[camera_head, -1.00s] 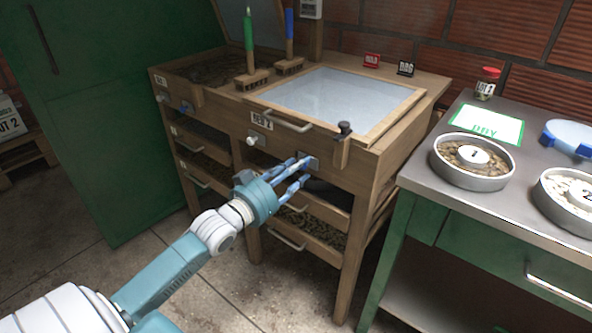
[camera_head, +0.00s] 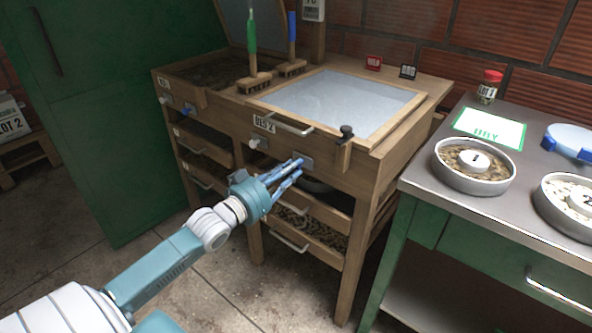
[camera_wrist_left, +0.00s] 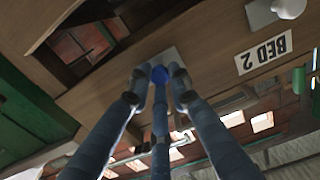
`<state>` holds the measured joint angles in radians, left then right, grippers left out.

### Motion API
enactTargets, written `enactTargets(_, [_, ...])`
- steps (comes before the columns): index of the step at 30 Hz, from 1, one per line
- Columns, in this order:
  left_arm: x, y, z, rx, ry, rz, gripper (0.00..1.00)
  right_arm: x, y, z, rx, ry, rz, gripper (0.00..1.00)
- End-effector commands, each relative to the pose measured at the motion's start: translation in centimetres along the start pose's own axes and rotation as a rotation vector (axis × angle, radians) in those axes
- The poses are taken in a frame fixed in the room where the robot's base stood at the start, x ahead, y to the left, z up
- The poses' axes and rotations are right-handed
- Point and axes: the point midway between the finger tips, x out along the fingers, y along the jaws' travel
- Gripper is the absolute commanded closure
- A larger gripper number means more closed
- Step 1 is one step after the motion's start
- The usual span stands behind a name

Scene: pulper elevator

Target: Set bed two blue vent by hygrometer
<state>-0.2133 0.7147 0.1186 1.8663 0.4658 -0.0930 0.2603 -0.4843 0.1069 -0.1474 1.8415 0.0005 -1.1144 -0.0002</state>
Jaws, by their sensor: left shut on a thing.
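My left gripper (camera_head: 296,169) reaches in from the left to the front of the bed marked BED 2 (camera_head: 263,123). Its fingers are shut on the blue vent knob (camera_wrist_left: 159,76), which sits on a grey plate (camera_wrist_left: 171,56); the fingers hide much of the knob in the head view. A white knob (camera_head: 257,143) is on a second plate to the left, under the label. A white box with dark characters (camera_head: 313,9), possibly the hygrometer, hangs on the post behind; it is cut off and unreadable. My right gripper is not in view.
A glass lid (camera_head: 337,99) with a handle covers bed two. A dark clamp (camera_head: 345,133) stands at its front right corner. Slatted trays (camera_head: 322,236) are below. A metal-topped green table (camera_head: 420,172) with round dishes (camera_head: 474,181) stands at the right.

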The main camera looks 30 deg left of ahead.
Motion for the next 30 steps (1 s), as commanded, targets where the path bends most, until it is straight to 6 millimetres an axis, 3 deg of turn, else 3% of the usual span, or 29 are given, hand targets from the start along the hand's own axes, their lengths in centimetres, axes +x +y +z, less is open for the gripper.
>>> enactTargets(8, [0.1, -0.5, -0.6, 0.004, 0.011, -0.006, 1.0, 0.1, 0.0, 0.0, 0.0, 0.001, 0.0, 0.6])
enactTargets(9, [0.1, -0.6, -0.6, 0.005, 0.012, -0.006, 0.73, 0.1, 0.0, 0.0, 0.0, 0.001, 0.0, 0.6])
enactTargets(11, [0.1, -0.6, -0.6, 0.005, 0.012, -0.006, 0.62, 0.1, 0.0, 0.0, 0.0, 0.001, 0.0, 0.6])
enactTargets(22, [-0.5, -0.4, -0.2, 0.002, 0.004, -0.004, 0.62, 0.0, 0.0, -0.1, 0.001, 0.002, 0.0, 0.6])
enactTargets(30, [-4.8, -0.4, 0.1, 0.002, 0.0, -0.005, 0.62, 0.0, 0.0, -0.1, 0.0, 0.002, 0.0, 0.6])
